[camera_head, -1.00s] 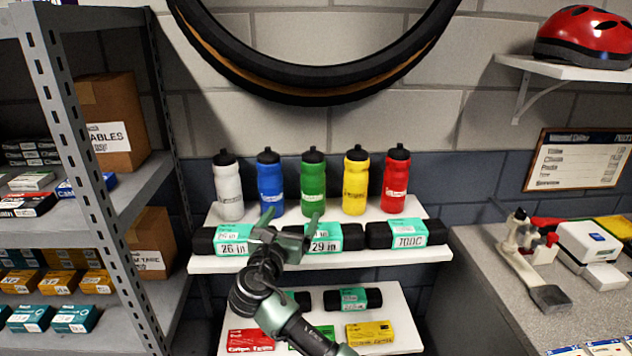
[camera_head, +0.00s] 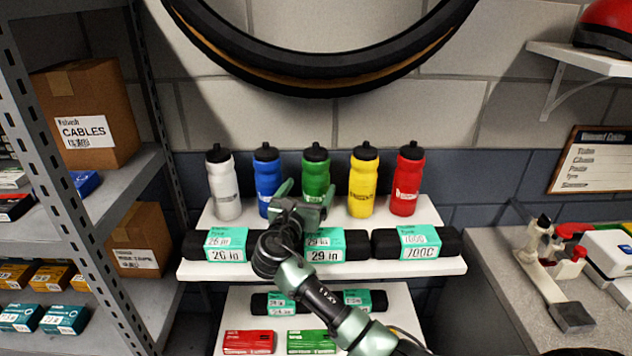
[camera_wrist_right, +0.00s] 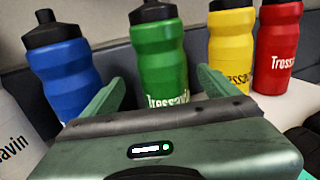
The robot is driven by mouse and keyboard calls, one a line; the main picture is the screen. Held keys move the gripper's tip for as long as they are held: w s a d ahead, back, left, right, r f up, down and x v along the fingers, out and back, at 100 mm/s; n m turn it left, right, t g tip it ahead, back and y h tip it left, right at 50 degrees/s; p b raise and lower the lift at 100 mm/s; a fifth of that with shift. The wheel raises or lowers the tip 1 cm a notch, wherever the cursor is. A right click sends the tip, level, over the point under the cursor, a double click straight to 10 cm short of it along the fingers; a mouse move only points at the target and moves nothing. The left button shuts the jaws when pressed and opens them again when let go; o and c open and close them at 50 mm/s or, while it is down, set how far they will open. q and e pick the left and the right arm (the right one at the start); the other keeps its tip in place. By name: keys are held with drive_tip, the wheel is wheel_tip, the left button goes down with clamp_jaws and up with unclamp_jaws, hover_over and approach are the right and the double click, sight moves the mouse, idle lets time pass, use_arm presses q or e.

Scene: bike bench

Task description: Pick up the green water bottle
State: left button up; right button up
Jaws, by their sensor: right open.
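The green water bottle (camera_head: 316,174) with a black cap stands upright on the white upper shelf, in the middle of a row of bottles. It also shows in the right wrist view (camera_wrist_right: 160,62). My right gripper (camera_head: 308,190) is open, just in front of the bottle. In the right wrist view its two fingers (camera_wrist_right: 162,92) lie to the left and right of the green bottle's lower part. I cannot tell if they touch it. The bottle's base is hidden behind the gripper. My left gripper is not in view.
A blue bottle (camera_head: 267,178) and a white one (camera_head: 223,184) stand to the left, a yellow one (camera_head: 362,182) and a red one (camera_head: 406,181) to the right, with narrow gaps. Boxed black rolls (camera_head: 415,243) line the shelf front. A metal rack (camera_head: 58,150) is at left.

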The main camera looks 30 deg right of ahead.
sight(312, 187)
drive_tip(key=x, duration=0.2)
drive_tip(key=p+x, duration=0.1)
drive_tip(key=x, duration=0.1)
drive_tip(key=shift+s+d+r, duration=0.1)
drive_tip(key=shift+s+d, duration=0.1)
drive_tip(key=shift+d, duration=0.05)
drive_tip(key=shift+w+d, duration=0.25)
drive_tip(key=shift+a, duration=0.1)
drive_tip(key=shift+c, duration=0.3)
drive_tip(key=c, duration=1.4)
